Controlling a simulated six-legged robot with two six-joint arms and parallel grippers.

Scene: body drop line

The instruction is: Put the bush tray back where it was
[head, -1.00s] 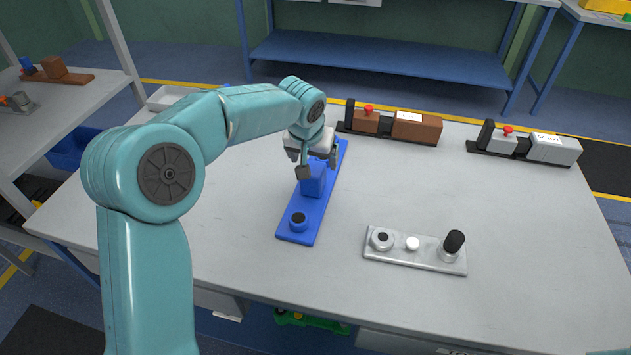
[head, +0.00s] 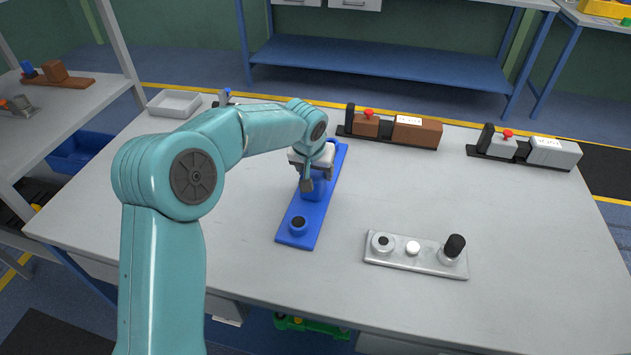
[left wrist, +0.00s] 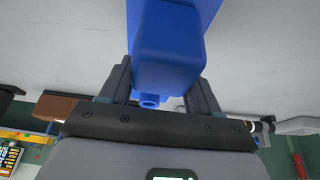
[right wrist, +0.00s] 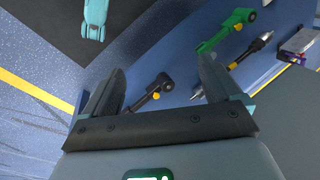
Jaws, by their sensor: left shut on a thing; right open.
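A long blue tray (head: 322,205) lies on the grey table, running from front left to back right; I take it for the bush tray. It carries a blue block (head: 318,190) and, at its near end, a round blue piece with a dark top (head: 298,224). My left gripper (head: 313,182) is shut on the blue block, which fills the space between the fingers in the left wrist view (left wrist: 165,60). The tray looks flat on the table; I cannot tell whether it is slightly raised. My right gripper (right wrist: 160,70) is open and empty in the right wrist view.
A silver tray with round parts (head: 415,255) lies at front right. Two black-based fixtures, one brown (head: 417,132) and one grey (head: 555,152), stand at the back. An empty white tray (head: 174,103) is at back left.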

